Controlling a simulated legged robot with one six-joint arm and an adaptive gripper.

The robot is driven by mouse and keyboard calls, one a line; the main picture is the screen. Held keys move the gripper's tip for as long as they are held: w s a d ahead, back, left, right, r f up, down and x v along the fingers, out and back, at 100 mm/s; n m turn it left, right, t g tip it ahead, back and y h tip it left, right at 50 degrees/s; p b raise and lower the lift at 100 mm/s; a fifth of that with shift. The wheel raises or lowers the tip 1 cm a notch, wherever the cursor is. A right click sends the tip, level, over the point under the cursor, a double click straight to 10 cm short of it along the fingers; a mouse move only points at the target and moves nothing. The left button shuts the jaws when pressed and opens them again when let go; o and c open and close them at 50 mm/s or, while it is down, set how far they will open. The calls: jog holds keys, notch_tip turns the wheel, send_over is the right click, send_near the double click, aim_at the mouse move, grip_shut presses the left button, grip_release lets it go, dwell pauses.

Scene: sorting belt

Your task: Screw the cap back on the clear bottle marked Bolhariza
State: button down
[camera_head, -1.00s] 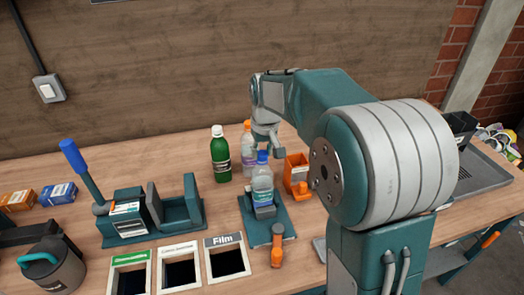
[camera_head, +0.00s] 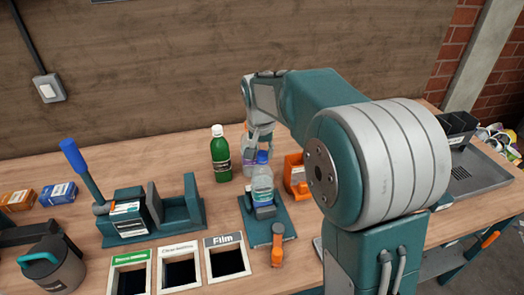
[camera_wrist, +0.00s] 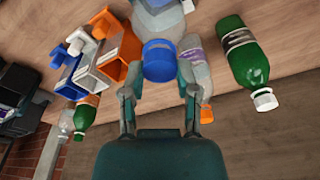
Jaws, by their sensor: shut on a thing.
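The clear bottle (camera_head: 262,181) stands upright in a teal holder (camera_head: 283,217); its blue cap (camera_head: 263,157) is at its top. Its marking is too small to read. My gripper (camera_head: 260,142) is above and around the bottle's top. In the wrist view, the blue cap (camera_wrist: 160,59) sits in line with the bottle neck, between the two fingers of my gripper (camera_wrist: 158,88), which is shut on it. How well the cap sits on the neck is hidden.
A green bottle (camera_head: 220,157) stands left of the clear one. A second clear bottle with an orange cap (camera_wrist: 206,114) stands close beside my fingers. An orange stand (camera_head: 295,176) is at the right. An orange-handled part (camera_head: 277,243) and bins (camera_head: 228,263) lie in front.

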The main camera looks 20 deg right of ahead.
jog(key=shift+f+m, duration=0.15)
jog(key=shift+m, duration=0.95)
jog(key=m+g, duration=0.1)
jog(key=m, duration=0.3)
jog(key=shift+m+h, duration=0.3)
jog(key=shift+m, duration=0.1)
jog(key=m, duration=0.5)
jog(key=shift+g, duration=0.3)
jog(key=shift+m, duration=1)
jog(key=m, duration=0.3)
jog(key=shift+m+g, duration=0.3)
jog(key=shift+g, duration=0.1)
